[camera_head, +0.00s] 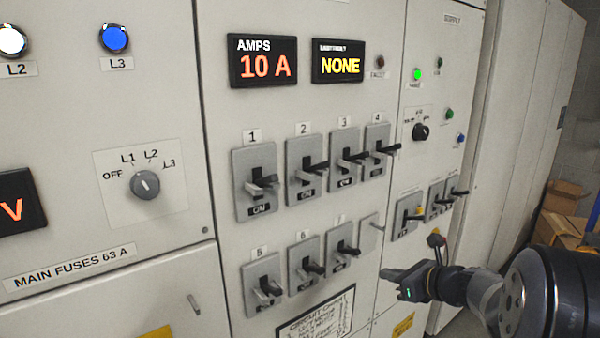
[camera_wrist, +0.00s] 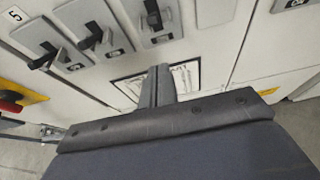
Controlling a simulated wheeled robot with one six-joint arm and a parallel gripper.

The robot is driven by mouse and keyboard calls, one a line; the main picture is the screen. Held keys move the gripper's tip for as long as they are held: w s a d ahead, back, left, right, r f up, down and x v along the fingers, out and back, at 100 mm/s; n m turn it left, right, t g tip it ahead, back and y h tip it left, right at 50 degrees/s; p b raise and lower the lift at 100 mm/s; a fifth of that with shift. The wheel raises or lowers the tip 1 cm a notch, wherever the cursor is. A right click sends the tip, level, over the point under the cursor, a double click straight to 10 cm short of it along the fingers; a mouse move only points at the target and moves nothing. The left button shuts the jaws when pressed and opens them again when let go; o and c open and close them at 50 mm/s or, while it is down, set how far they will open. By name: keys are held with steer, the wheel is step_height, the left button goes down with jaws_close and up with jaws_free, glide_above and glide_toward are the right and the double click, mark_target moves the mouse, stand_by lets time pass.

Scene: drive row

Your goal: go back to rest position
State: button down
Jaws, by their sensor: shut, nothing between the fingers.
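My gripper (camera_head: 391,274) is in the lower right of the head view, in front of the cabinet panel and to the right of the lower breaker row. Its fingers point left and are together, with nothing between them. In the wrist view the closed fingers (camera_wrist: 157,85) rise in the middle, over the circuit chart (camera_wrist: 180,80). The chart also shows in the head view (camera_head: 318,316). I cannot tell the exact gap between the fingertips and the panel. Breaker 7 (camera_head: 342,247) and a blank grey plate (camera_head: 370,236) are up and left of my gripper.
Breakers 1 (camera_head: 255,182) to 4 (camera_head: 377,152) stick out above, with handles projecting. More switches (camera_head: 408,214) sit on the right panel close above my gripper. Cardboard boxes (camera_head: 560,215) stand at the far right. A red knob on yellow (camera_wrist: 12,102) shows in the wrist view.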

steer(key=w+a+f+t+y+b, duration=0.1)
steer(key=w+a+f+t+b, duration=0.1)
steer(key=w+f+b, duration=0.2)
steer(key=w+a+f+t+y+b, duration=0.2)
steer(key=w+a+f+t+b, duration=0.1)
steer(key=f+b, duration=0.5)
steer(key=shift+w+a+f+b, duration=0.25)
steer(key=shift+w+b, duration=0.1)
steer(key=shift+b, duration=0.3)
stand_by(0.4)
